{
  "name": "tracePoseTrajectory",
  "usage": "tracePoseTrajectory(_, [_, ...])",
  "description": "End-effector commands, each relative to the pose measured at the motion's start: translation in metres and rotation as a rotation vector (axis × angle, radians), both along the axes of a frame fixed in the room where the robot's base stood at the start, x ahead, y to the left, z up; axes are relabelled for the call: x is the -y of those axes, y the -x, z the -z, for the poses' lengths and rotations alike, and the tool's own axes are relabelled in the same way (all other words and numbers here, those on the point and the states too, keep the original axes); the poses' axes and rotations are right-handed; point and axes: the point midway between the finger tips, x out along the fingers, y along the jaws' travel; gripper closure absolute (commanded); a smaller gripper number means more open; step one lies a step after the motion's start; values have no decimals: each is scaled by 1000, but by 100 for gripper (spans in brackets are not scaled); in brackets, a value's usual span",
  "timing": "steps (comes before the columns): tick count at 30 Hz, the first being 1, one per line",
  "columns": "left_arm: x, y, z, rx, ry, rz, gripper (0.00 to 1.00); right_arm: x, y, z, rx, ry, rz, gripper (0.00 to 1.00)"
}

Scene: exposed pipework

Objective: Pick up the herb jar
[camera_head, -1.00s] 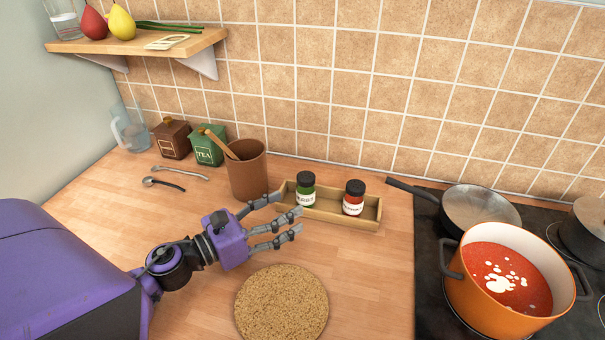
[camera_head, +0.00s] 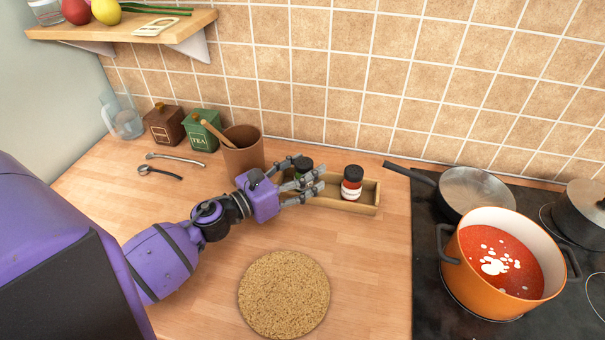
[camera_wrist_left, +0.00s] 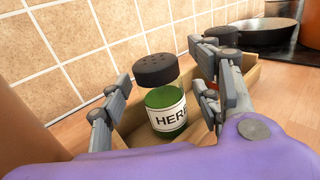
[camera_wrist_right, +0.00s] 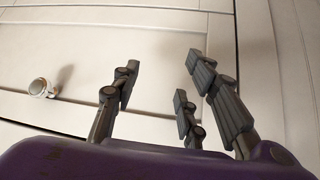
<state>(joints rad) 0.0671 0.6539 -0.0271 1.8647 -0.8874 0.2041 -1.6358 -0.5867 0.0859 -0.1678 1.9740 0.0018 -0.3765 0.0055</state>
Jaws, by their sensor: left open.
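The herb jar (camera_wrist_left: 166,112) has green contents, a black perforated lid and a white label reading "HER". It stands upright in a wooden tray (camera_head: 361,208). In the head view the jar (camera_head: 303,163) is partly hidden behind my left gripper's fingers. My left gripper (camera_head: 305,182) is open, with its fingers to either side of the jar; in the left wrist view the jar stands between the fingers, with a gap at the left finger. Whether the right fingers touch it I cannot tell. My right gripper (camera_wrist_right: 160,95) is open and empty, facing pale panels with a round knob.
A red-filled jar (camera_head: 352,183) with a dark lid stands in the tray, right of the herb jar. A brown pot (camera_head: 243,155) with a wooden utensil is close behind my left gripper. A cork mat (camera_head: 284,294) lies in front. The hob with an orange pot (camera_head: 478,291) is right.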

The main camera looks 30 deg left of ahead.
Motion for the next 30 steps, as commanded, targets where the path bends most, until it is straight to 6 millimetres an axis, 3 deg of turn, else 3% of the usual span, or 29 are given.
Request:
tracePoseTrajectory(7, [0, -1, 2, -2, 0, -1, 42, -3, 1, 1, -3, -4, -4, 60])
tracePoseTrajectory(19, [0, -1, 2, -2, 0, -1, 94, -2, 0, 1, 0, -3, 0, 60])
tracePoseTrajectory(30, [-2, -2, -4, 0, 0, -1, 94, -2, -4, -4, 8, -5, 5, 60])
